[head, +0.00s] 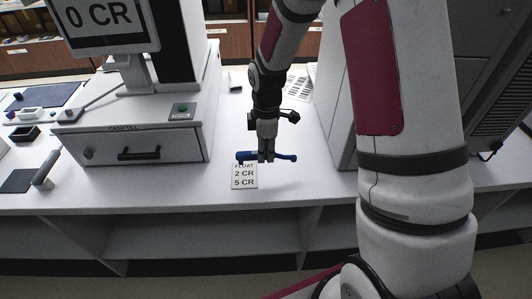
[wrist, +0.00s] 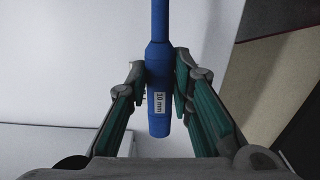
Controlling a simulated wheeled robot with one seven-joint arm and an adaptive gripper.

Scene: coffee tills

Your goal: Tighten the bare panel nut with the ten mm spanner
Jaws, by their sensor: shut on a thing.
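The ten mm spanner (head: 285,157) is a blue tool held roughly level above the white counter. Its handle carries a white "10 mm" label, readable in the wrist view (wrist: 159,104). My gripper (head: 266,156) is shut around the handle, and in the wrist view its green-padded fingers (wrist: 160,80) stand on both sides of it. The far end of the spanner runs out of the wrist view at the top. The bare panel nut cannot be made out in either view.
A float card (head: 244,182) lies on the counter (head: 300,185) below the spanner. The cash till (head: 135,140) with its drawer is at the left. A large grey machine (head: 337,110) stands at the right, partly behind my arm. Small trays (head: 25,134) lie far left.

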